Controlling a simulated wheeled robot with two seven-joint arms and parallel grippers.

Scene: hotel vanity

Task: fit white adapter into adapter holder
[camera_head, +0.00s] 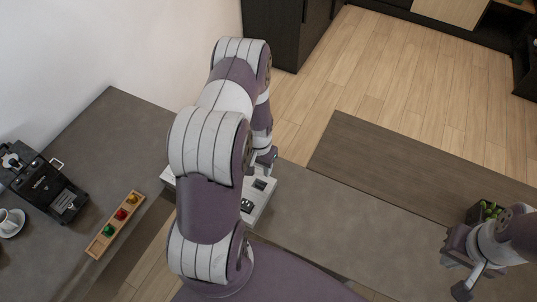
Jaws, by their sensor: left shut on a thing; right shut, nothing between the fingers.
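A white tray-like block (262,207) with dark recesses lies behind my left arm. It may be the adapter holder, and much of it is hidden by the arm. My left gripper (266,162) is just above the block's far right part, seen from behind and partly covered by the arm. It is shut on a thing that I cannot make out. I cannot pick out the white adapter. My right gripper (464,283) is shut and empty at the lower right, well away from the block.
A black coffee machine (45,185) and a white cup on a saucer (13,223) stand at the left. A wooden tray (100,243) holds red, yellow and green pieces. A small green plant (488,209) is by my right arm. The grey counter (345,215) between the arms is clear.

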